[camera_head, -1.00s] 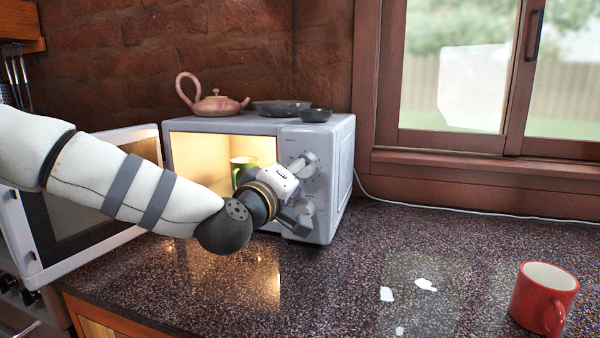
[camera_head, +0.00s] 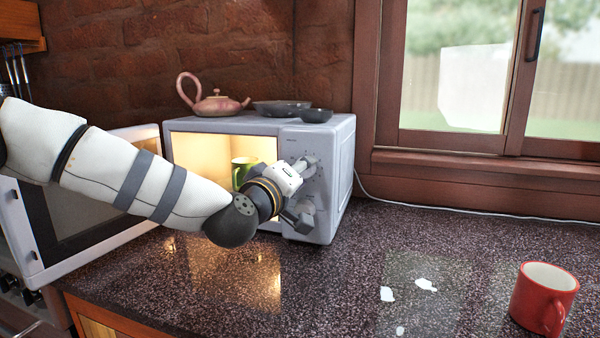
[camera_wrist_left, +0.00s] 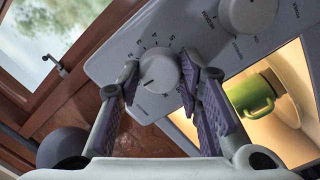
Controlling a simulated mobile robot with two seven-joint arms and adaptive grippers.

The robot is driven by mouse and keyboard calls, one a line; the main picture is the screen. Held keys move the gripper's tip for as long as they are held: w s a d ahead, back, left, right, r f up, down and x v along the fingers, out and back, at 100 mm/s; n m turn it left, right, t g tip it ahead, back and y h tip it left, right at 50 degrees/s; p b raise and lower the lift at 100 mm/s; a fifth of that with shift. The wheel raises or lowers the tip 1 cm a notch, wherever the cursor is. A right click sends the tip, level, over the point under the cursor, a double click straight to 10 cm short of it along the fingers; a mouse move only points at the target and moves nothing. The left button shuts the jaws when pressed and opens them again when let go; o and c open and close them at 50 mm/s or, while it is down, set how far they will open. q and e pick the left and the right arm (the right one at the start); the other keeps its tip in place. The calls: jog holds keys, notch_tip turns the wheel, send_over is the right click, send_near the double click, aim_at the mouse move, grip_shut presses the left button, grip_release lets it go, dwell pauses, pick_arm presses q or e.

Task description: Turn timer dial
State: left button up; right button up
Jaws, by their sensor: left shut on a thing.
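The timer dial (camera_wrist_left: 158,74) is a round grey knob with numbers around it on the microwave's control panel. In the left wrist view it sits between the two fingers of my left gripper (camera_wrist_left: 160,78), which is shut on it. In the head view this gripper (camera_head: 303,190) reaches the right front of the grey microwave (camera_head: 215,124) and hides part of the panel. A second knob (camera_wrist_left: 248,12) with word labels shows beside the timer dial in the wrist view. My right gripper is not in view.
The microwave door (camera_head: 35,225) stands open at the left; a green mug (camera_head: 239,172) is inside the lit cavity. A pink teapot (camera_head: 214,104) and dark bowls (camera_head: 283,108) stand on top. A red mug (camera_head: 543,298) stands at the right on the speckled counter (camera_head: 400,235), otherwise mostly clear.

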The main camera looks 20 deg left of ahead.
pick_arm(q)
jog(key=shift+m, duration=2.4)
jog(key=o, duration=1.2)
jog(key=shift+c, duration=0.2)
jog(key=s+a, duration=0.1)
jog(key=s, duration=1.1)
jog(key=shift+a+r, duration=0.15)
jog(key=shift+r, duration=0.1)
